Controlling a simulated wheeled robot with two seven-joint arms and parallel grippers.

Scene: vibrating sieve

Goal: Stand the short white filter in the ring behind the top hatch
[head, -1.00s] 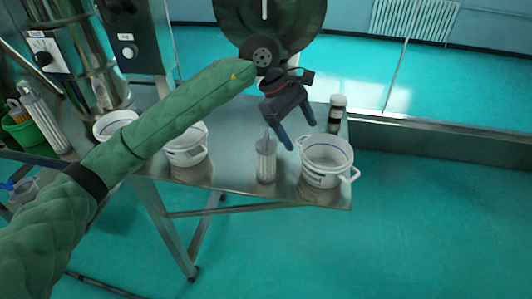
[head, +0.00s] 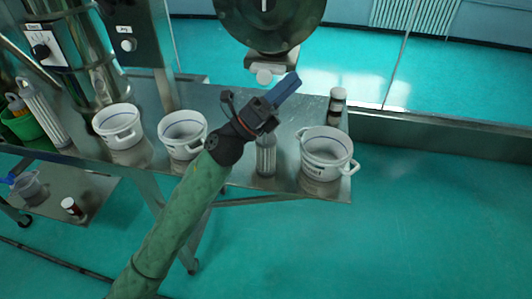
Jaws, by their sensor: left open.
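The short white filter (head: 265,157) stands upright on the metal table, its top partly hidden by my left gripper. My left gripper (head: 290,88) is above and just behind the filter, jaws pointing up and to the right. It is open with nothing seen in it, though its fingers overlap in this view. A large dark round metal part (head: 262,22), which may be the hatch, hangs at the top edge. I cannot make out a ring behind it. My right gripper is not in view.
White pots stand on the table (head: 228,178): one (head: 326,155) right of the filter, two (head: 183,135) (head: 118,128) to its left. Taller white filters (head: 42,112) lean at the far left by a green bin (head: 20,127).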

